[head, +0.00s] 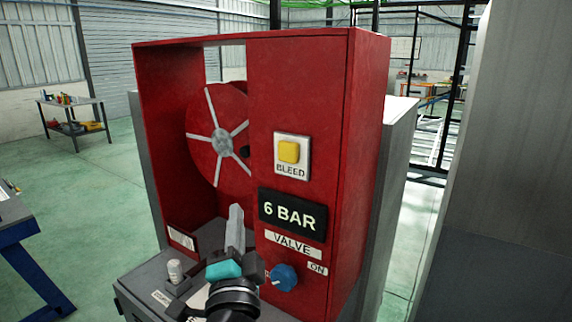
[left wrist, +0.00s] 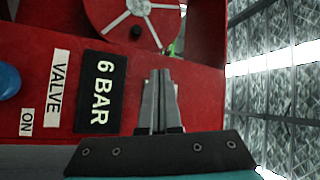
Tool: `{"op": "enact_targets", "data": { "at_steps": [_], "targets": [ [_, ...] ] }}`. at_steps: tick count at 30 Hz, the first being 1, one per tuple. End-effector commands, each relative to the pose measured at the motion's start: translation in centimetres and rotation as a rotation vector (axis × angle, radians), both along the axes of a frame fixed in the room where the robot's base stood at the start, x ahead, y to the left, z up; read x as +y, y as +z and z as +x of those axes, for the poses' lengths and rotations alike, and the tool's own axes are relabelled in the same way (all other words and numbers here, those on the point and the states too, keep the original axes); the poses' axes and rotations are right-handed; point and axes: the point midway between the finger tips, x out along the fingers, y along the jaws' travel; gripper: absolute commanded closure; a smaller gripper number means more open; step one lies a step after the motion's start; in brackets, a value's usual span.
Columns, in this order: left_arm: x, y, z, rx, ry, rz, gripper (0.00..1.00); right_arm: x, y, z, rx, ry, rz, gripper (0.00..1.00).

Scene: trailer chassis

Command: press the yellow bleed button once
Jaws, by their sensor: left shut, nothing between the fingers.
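The yellow bleed button (head: 289,151) sits on a white plate labelled BLEED, high on the front of a red panel (head: 330,100). Below it is a black display (head: 293,215) reading 6 BAR, which also shows in the left wrist view (left wrist: 100,92). My left gripper (head: 235,213) is shut and empty, pointing up in front of the panel, left of the display and lower than the button. Its closed fingers also show in the left wrist view (left wrist: 158,77). The button is not visible in the left wrist view. My right gripper is not in view.
A blue valve knob (head: 284,277) with VALVE and ON labels is low on the panel, close right of my left gripper. A red reel (head: 219,140) with grey spokes sits in the recess at left. A grey wall (head: 510,170) stands at right.

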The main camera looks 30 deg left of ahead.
Motion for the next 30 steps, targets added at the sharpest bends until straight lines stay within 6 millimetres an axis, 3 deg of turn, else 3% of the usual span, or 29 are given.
{"op": "enact_targets", "data": {
  "at_steps": [3,9,23,30],
  "targets": [
    [-0.7,3.5,0.1,-0.061,0.017,0.169,1.00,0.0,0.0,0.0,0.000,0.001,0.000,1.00],
    [-1.9,6.6,0.1,-0.106,0.039,0.348,1.00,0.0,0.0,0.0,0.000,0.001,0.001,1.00],
    [-2.2,7.2,0.2,-0.114,0.045,0.389,1.00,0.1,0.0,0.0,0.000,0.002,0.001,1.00],
    [-2.4,7.3,1.9,-0.113,0.045,0.389,1.00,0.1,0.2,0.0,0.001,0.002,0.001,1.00]
  ]
}}
